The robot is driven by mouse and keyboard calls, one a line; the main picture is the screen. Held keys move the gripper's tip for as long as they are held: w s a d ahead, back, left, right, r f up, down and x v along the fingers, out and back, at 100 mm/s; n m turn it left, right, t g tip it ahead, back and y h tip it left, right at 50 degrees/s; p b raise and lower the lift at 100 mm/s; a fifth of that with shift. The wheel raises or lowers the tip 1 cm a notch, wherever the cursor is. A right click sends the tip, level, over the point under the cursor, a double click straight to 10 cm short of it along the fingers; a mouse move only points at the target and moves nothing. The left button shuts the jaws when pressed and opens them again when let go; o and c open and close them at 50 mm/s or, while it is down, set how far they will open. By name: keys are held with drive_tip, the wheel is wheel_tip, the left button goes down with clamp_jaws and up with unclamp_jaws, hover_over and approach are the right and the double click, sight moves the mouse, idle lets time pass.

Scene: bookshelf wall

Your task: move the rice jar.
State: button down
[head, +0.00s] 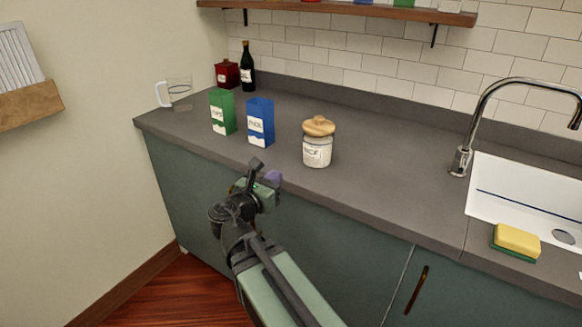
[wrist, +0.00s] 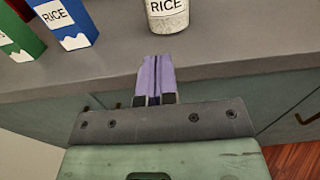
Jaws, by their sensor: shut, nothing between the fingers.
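The rice jar (head: 317,152) is a clear jar with pale contents, a label and a wooden lid. It stands upright on the grey counter (head: 385,190), near the front edge. In the wrist view the lower part of the jar (wrist: 167,18) shows at the top, with a RICE label; its lid is out of frame. My gripper (head: 273,177) is in front of the counter edge, left of and nearer than the jar. In the wrist view its purple fingers (wrist: 155,60) are together, empty, pointing toward the jar and apart from it.
A blue box (head: 260,122), also labelled RICE, and a green box (head: 222,112) stand left of the jar. Farther back are a glass mug (head: 178,92), red canister (head: 227,75) and dark bottle (head: 247,68). A sponge (head: 517,241) lies by the sink (head: 520,185). Counter right of the jar is clear.

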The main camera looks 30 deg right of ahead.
sight(307, 152)
drive_tip(key=x, duration=1.3)
drive_tip(key=shift+d, duration=0.2)
